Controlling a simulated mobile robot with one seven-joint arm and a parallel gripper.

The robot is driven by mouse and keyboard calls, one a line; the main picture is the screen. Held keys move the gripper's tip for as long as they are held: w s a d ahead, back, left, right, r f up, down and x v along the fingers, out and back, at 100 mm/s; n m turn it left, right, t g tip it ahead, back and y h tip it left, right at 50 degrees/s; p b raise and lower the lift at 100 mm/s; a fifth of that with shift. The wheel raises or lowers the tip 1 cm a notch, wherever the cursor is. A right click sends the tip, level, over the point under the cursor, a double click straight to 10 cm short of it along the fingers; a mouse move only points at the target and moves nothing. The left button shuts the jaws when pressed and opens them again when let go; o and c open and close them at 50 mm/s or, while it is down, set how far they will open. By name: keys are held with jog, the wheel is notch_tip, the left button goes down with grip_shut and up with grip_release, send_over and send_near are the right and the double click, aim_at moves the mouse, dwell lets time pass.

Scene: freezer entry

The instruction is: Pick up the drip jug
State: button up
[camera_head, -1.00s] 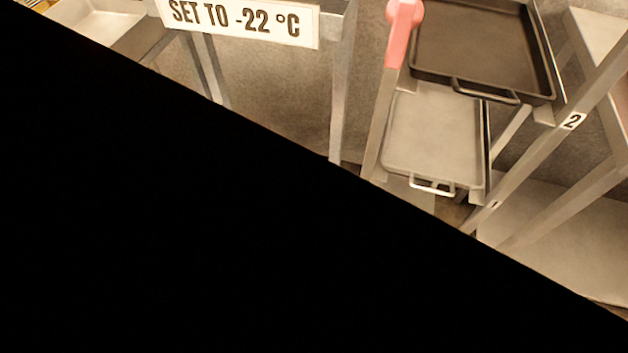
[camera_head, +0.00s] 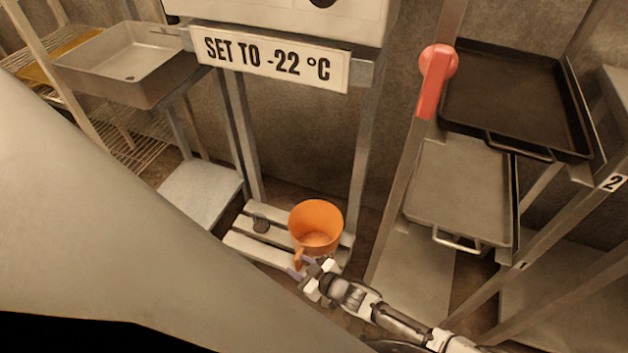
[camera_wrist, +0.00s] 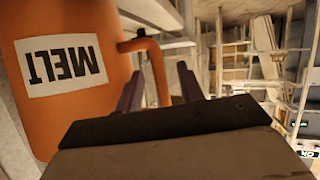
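The drip jug is an orange jug (camera_head: 316,222) standing upright on a low slatted stand (camera_head: 262,252) in the head view. In the wrist view the jug (camera_wrist: 110,130) fills the left side, with a white label reading MELT upside down in the picture. Its handle (camera_wrist: 160,72) shows between my fingers. My gripper (camera_head: 302,268) is at the handle side of the jug, low in front of it. In the wrist view my gripper (camera_wrist: 160,88) is open, its two dark fingers apart on either side of the handle. Whether either finger touches the handle I cannot tell.
A sign reading SET TO -22 °C (camera_head: 268,60) hangs above. A rack with a black tray (camera_head: 515,95) and a grey tray (camera_head: 460,190) stands right. A metal basin (camera_head: 130,65) is upper left.

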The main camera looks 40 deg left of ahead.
jog(key=x, duration=0.3)
jog(key=shift+f, duration=0.2)
jog(key=shift+c, duration=0.5)
grip_shut()
